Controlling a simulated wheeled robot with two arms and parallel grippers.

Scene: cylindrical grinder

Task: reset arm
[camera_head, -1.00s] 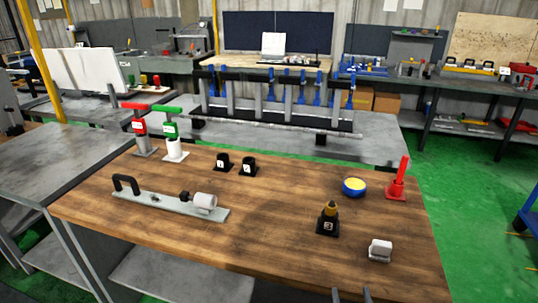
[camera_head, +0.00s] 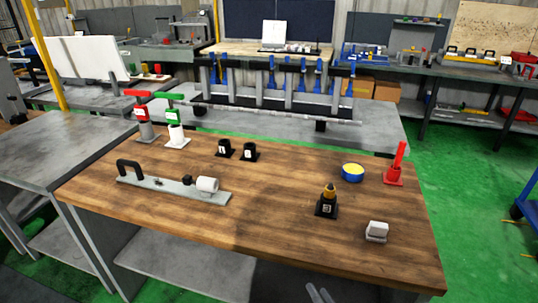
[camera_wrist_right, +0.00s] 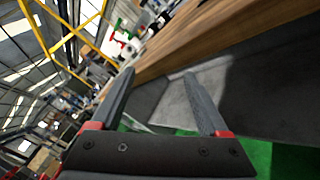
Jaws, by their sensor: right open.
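My right gripper (camera_wrist_right: 160,92) is open and empty in the right wrist view, with its two fingers spread apart. It is tilted beside the front edge of the wooden table, with a grey shelf beyond it. In the head view only the tips of my right gripper (camera_head: 320,293) show at the bottom edge, in front of the table. Nothing is touching it. My left gripper is not in either view.
The wooden table (camera_head: 270,230) holds a grey plate fixture (camera_head: 150,183), a white block (camera_head: 377,231), a black holder (camera_head: 326,205), a blue-yellow round container (camera_head: 352,172) and a red holder (camera_head: 395,170). A grey table (camera_head: 50,150) stands left.

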